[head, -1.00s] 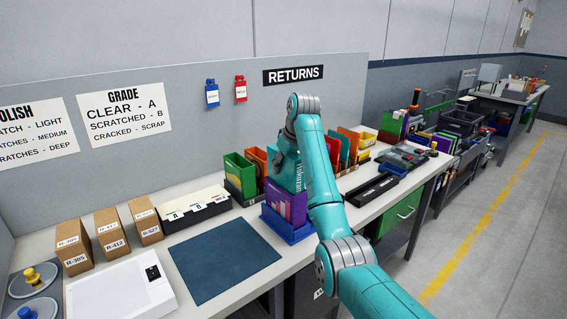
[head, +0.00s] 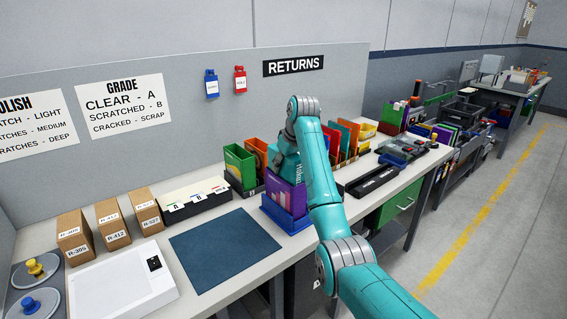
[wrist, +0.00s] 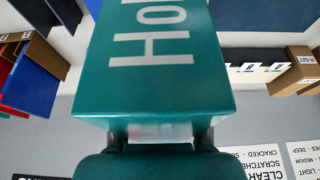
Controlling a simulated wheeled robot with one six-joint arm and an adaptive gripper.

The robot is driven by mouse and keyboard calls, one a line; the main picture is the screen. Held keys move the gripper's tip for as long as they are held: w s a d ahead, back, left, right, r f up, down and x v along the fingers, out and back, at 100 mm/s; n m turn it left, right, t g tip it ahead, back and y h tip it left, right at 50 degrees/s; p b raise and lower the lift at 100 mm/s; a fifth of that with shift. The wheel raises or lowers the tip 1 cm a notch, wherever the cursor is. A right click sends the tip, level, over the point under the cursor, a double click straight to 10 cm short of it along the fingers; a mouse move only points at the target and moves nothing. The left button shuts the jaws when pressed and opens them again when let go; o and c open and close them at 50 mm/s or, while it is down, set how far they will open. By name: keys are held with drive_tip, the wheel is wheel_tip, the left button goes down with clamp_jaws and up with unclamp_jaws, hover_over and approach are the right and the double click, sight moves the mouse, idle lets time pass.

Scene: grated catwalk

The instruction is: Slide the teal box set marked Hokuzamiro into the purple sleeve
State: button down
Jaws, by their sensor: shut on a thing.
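The teal box set (wrist: 165,80) fills the middle of the wrist view, with pale letters starting "Ho" on its face. My gripper (wrist: 160,134) is shut on its near end. In the head view, the teal box set (head: 298,174) shows only as a lettered strip beside my arm, partly inside the purple sleeve (head: 284,194). The sleeve stands upright in a blue holder (head: 286,222) on the bench. My arm hides much of the box and the sleeve's right side. The gripper's fingers are hidden in the head view.
Green (head: 239,165) and orange (head: 257,156) sleeves stand just behind left, with more orange ones to the right. A card tray (head: 195,200) and dark blue mat (head: 225,245) lie left. A black tray (head: 374,183) lies right of my arm.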

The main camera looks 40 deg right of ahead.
drive_tip(key=shift+f, duration=0.35)
drive_tip(key=shift+c, duration=2)
unclamp_jaws()
drive_tip(key=o, duration=0.4)
drive_tip(key=shift+r, duration=3.95)
drive_tip(key=shift+s, duration=0.15)
